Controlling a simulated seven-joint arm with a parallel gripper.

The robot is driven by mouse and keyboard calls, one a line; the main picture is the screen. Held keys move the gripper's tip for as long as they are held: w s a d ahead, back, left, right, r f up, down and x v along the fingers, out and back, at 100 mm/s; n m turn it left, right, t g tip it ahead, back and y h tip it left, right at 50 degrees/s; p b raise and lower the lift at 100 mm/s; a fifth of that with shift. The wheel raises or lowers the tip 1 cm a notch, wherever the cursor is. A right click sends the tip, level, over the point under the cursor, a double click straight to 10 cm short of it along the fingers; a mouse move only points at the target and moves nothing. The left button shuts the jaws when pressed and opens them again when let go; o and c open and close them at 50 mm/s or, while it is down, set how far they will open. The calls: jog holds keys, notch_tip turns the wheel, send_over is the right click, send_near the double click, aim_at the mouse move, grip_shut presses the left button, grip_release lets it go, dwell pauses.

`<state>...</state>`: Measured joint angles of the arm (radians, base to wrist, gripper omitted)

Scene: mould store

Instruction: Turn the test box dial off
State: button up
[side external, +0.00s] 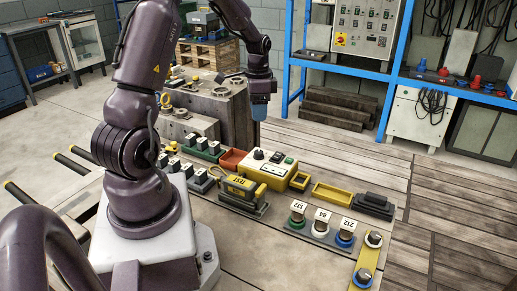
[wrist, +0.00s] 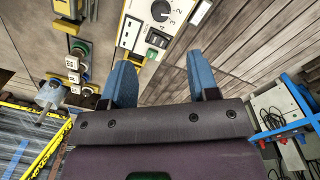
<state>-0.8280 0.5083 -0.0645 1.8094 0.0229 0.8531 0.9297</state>
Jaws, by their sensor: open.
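The test box (side external: 268,170) is a cream and yellow box on the bench in the side external view. Its black dial (side external: 258,154) is on the top face at the left. In the wrist view the cream panel (wrist: 133,33) of the box is at the top, with the dial (wrist: 161,10) cut by the upper edge beside the numbers 2, 3 and 4. I cannot tell its exact setting. My gripper (side external: 259,110) hangs behind and above the box, apart from the dial. Its blue fingers (wrist: 158,62) are spread wide, with nothing between them.
A red tray (side external: 232,159) and a yellow tray (side external: 333,194) are nearby. Numbered knobs (side external: 321,222) stand in front. A large grey metal block (side external: 212,108) stands behind. Planks at right are clear.

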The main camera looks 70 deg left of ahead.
aim_at(259, 151)
jog(key=shift+m, duration=0.6)
notch_tip(259, 151, down, 13)
jog(key=shift+d+r, duration=0.1)
jog(key=shift+d, duration=0.05)
jog(key=shift+c, duration=0.5)
jog(key=c, duration=0.8)
jog(key=shift+c, duration=0.2)
